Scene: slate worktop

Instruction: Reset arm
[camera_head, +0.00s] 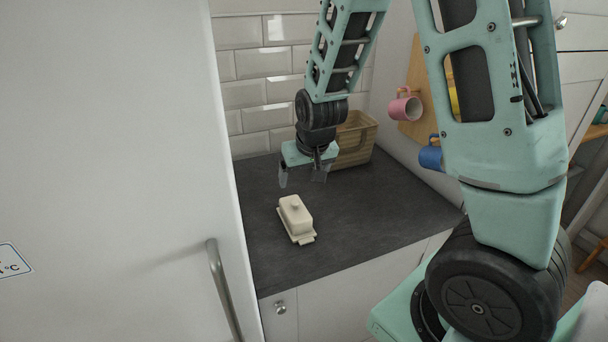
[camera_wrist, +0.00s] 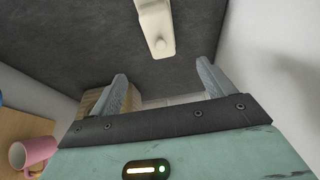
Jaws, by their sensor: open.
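My gripper (camera_head: 302,178) is open and empty, held above the slate worktop (camera_head: 370,210). It is behind a white butter dish (camera_head: 295,216) with a knobbed lid, which sits on the worktop, apart from it. In the wrist view, the two fingers of my gripper (camera_wrist: 166,88) are spread apart with nothing between them. The butter dish shows there too (camera_wrist: 155,25), cut off by the top edge, beyond the fingertips.
A woven basket (camera_head: 354,142) stands in the back corner, close to my gripper. A pink mug (camera_head: 405,108) and a blue mug (camera_head: 431,157) hang on a wooden board at right. A white fridge (camera_head: 110,120) borders the worktop's left. The worktop's right part is clear.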

